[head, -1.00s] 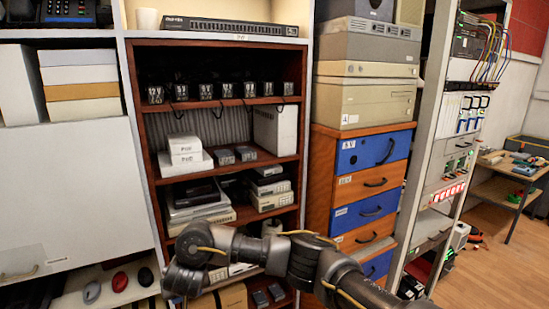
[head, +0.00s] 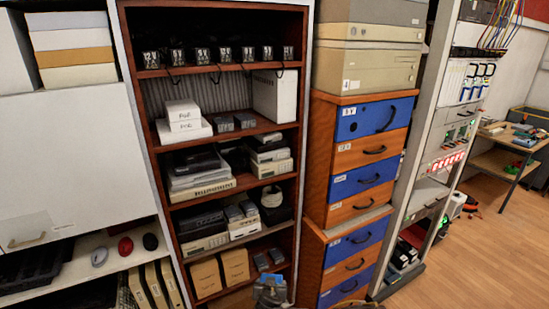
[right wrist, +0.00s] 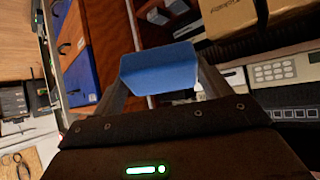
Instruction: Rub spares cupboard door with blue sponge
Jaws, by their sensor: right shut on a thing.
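A blue sponge (right wrist: 158,68) is held between the two fingers of my right gripper (right wrist: 160,75) in the right wrist view. The gripper is shut on it, and the sponge's broad face shows clear of any surface. In the head view only a small part of what looks like my right arm's end shows at the bottom middle; the sponge cannot be made out clearly there. A large white cupboard door (head: 75,160) with a handle at its lower left is at the left of the head view, apparently closed. I cannot read a label naming it. My left gripper is not in view.
An open brown shelf unit (head: 301,120) with boxes and devices stands right of the white door. Blue and orange drawers (head: 372,120) and a rack (head: 440,150) stand further right. Computer mice (head: 125,246) lie on a shelf below the door.

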